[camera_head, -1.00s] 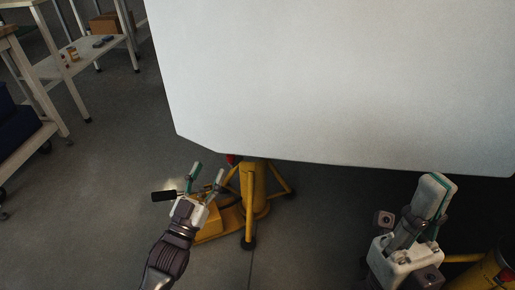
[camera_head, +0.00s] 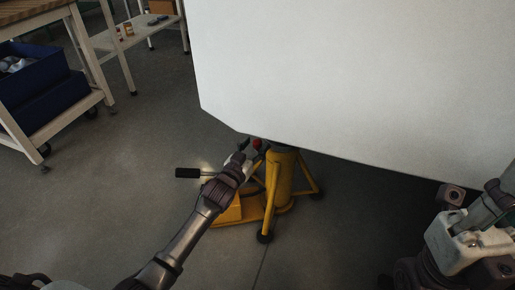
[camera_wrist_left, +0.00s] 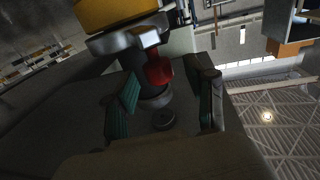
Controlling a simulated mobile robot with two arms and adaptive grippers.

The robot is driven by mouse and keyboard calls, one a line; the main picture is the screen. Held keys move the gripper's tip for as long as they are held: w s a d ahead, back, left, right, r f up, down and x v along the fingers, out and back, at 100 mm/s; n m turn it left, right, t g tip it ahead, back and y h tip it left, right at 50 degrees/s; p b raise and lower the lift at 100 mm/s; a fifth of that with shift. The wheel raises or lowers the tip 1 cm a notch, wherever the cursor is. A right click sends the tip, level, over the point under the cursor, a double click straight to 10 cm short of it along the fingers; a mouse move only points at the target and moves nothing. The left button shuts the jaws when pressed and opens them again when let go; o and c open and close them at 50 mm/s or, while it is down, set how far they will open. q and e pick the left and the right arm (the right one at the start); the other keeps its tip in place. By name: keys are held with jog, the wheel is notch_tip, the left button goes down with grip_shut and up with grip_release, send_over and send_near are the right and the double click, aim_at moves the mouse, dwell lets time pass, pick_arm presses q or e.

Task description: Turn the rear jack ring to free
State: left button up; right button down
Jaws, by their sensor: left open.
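The yellow tripod jack (camera_head: 280,182) stands on the floor under the edge of the big white panel. A red grip (camera_head: 256,144) shows near its top. In the left wrist view the red grip (camera_wrist_left: 158,69) stands out beside a grey ring-shaped collar (camera_wrist_left: 125,38) below a yellow part. My left gripper (camera_head: 247,148) is at the upper left of the jack, its fingers mostly hidden behind my wrist. In the left wrist view it (camera_wrist_left: 165,105) is open, with the red grip between and just beyond its fingers. Whether they touch is unclear. My right gripper (camera_head: 480,225) is at the lower right, fingertips unclear.
The white panel (camera_head: 350,80) overhangs the jack and limits room above. A black-handled lever (camera_head: 188,173) sticks out left of the jack. A wooden workbench (camera_head: 50,30) with a blue bin (camera_head: 40,95) stands at the left. Floor between is clear.

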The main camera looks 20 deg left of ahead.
pick_arm(q)
jog(key=shift+w+d, duration=0.2)
jog(key=shift+w, duration=0.75)
grip_shut()
